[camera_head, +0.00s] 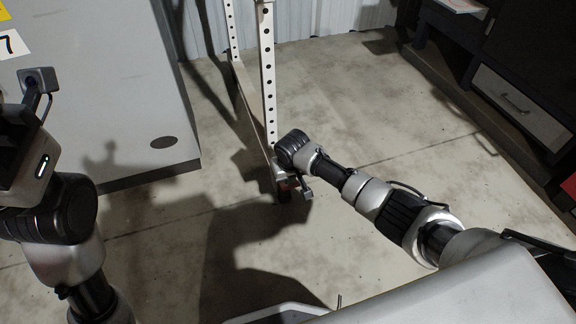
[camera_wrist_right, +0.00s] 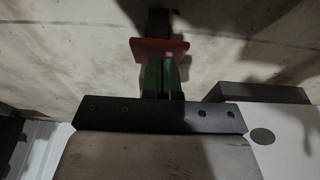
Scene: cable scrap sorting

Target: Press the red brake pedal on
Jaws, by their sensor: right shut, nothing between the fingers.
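The red brake pedal (camera_wrist_right: 160,44) shows in the right wrist view as a small flat red plate, just beyond my right gripper's fingertips. My right gripper (camera_wrist_right: 162,72) is shut and empty, its greenish fingers close together and pointing at the pedal. Whether they touch it I cannot tell. In the head view my right arm reaches to the foot of a white perforated post (camera_head: 267,75), where a caster is mostly hidden by my wrist. My left arm is at the left edge; its fingers are not visible there.
A grey table (camera_head: 110,100) with a dark oval spot stands at the left. A dark cabinet with a light drawer front (camera_head: 520,108) is at the right. The concrete floor (camera_head: 345,100) between the post and cabinet is clear.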

